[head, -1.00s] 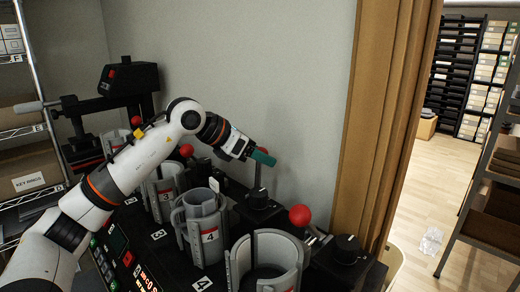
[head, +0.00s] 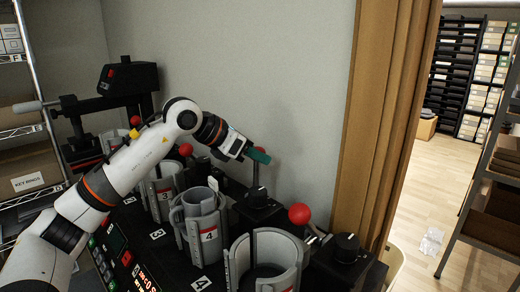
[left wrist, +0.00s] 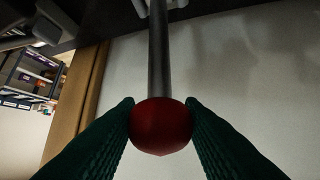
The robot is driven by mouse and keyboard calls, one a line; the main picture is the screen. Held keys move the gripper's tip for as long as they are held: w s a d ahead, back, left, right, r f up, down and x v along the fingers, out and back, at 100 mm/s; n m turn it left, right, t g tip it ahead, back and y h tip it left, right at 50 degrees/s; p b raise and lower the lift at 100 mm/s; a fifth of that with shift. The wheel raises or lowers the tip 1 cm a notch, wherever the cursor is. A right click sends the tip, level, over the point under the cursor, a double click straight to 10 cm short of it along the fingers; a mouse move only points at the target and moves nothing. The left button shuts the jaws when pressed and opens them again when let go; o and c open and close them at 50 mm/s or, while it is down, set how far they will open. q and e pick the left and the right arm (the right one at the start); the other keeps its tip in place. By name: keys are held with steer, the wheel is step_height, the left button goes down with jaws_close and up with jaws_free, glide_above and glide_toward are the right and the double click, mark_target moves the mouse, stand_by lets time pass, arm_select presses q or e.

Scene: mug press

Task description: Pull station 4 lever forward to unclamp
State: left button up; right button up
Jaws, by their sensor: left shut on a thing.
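In the head view my left gripper (head: 259,156) has its green fingers at the top of a lever behind the mug marked 4. In the left wrist view the two green fingers (left wrist: 160,122) press on either side of the lever's red ball knob (left wrist: 160,127). The lever's dark rod (left wrist: 158,55) runs from the knob toward its base. In the head view the fingers hide the knob, and the lever base (head: 257,203) shows below. The grey mug marked 4 (head: 208,237) stands upright in its holder. My right gripper is not in view.
Another red-knobbed lever (head: 300,214) stands to the right, by an open, empty grey clamp (head: 272,245). A mug marked 3 (head: 166,194) and more red knobs (head: 186,150) are to the left. A wall (head: 270,60) rises close behind.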

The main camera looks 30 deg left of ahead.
arm_select(q)
steer(key=shift+s+a, duration=0.25)
steer(key=shift+s, duration=0.5)
steer(key=shift+b, duration=0.3)
steer(key=shift+s+a+f+b, duration=0.2)
steer(key=shift+s+f+b, duration=0.05)
steer(key=shift+s+b, duration=0.3)
steer(key=shift+s+a, duration=0.2)
steer(key=shift+s, duration=0.35)
steer(key=shift+b, duration=0.3)
